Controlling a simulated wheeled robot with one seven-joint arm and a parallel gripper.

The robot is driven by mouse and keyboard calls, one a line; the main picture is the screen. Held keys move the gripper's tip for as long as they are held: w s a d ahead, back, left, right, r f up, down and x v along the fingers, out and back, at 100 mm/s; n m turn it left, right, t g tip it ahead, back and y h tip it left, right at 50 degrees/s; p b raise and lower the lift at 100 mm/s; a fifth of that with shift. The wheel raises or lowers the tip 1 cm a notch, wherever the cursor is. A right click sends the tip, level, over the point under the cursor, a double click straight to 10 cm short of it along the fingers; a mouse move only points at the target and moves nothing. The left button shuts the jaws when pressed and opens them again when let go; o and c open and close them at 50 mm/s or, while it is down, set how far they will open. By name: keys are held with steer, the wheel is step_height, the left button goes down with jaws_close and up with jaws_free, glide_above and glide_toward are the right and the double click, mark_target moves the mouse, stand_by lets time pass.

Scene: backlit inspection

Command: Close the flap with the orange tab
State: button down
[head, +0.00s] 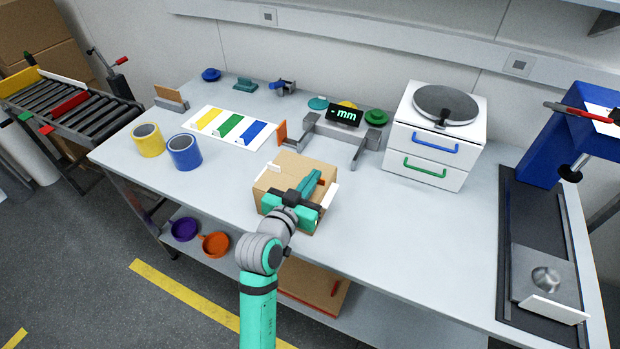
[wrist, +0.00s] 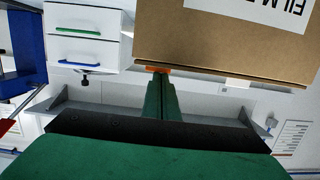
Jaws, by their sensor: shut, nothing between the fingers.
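A cardboard box (head: 264,183) stands on the bench in the head view, with white pieces at its left and right sides. My gripper (head: 314,178) lies over the box top, its teal fingers together and empty, and hides part of the box. In the wrist view, a brown cardboard panel (wrist: 225,45) with a white printed label fills the upper right. The orange tab (wrist: 153,69) shows at the panel's lower edge in that view. My shut fingertips (wrist: 161,78) are right at the tab; I cannot tell whether they touch it.
A grey bracket gauge with a black display (head: 345,115) stands behind the box. A white drawer unit (head: 428,139) is to the right. Clear bench (head: 410,235) lies right of the box.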

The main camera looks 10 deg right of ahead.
steer(key=shift+f, duration=0.7)
step_height(320, 180, up, 4)
steer(key=shift+r, duration=0.25)
steer(key=shift+a+r, duration=0.2)
steer(key=shift+r, duration=0.1)
steer(key=s+a+f, duration=0.3)
steer(key=s+a, duration=0.1)
steer(key=s, duration=0.4)
steer(key=shift+a+f, duration=0.25)
